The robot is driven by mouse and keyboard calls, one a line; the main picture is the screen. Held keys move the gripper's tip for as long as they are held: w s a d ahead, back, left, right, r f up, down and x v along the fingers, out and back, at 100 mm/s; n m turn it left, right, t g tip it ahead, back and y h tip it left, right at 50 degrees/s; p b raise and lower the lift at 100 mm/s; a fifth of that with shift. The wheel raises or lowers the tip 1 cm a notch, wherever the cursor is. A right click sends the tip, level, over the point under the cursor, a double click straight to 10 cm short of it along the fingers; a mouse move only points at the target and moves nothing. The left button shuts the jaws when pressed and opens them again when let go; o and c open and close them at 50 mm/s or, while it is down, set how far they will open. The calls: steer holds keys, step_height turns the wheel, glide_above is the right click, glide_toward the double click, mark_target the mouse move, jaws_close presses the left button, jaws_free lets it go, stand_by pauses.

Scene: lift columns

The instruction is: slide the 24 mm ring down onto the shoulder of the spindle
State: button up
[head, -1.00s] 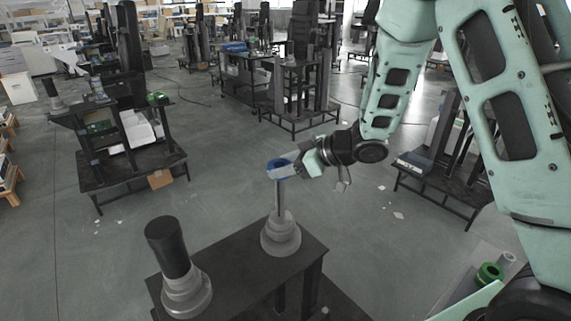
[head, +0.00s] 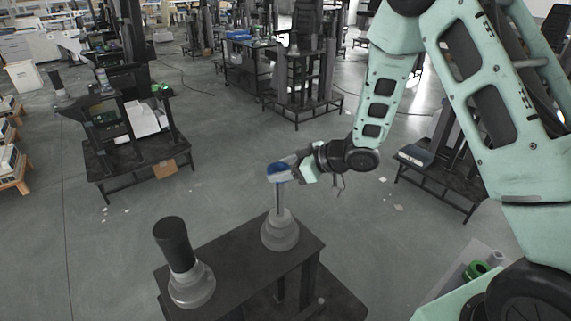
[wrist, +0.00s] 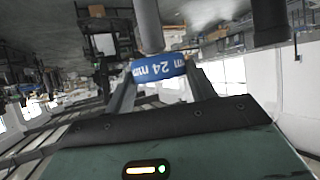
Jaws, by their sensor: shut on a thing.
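The blue ring (head: 276,173), marked 24 mm in the wrist view (wrist: 158,68), is held between the fingers of my gripper (head: 287,168). My gripper is shut on it from the right. The spindle (head: 279,232) stands upright on a dark bench, with a thin grey rod rising from a wide stepped base. The ring is at the upper end of this rod, well above the base. In the wrist view the grey rod (wrist: 149,25) meets the ring's edge. I cannot tell whether the ring is around the rod or just over its tip.
A second stepped base with a black cylinder (head: 174,245) stands at the left of the dark bench (head: 238,262). A green ring (head: 476,269) lies in a tray at the lower right. Other benches stand further back, with open floor between.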

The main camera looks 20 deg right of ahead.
mark_target(285, 216)
steer(key=shift+f+b, duration=5.35)
steer(key=shift+f, duration=1.5)
steer(key=o, duration=1.1)
steer(key=shift+o, duration=0.2)
steer(key=shift+d, duration=0.1)
steer(key=b+v, duration=0.2)
steer(key=v, duration=1.5)
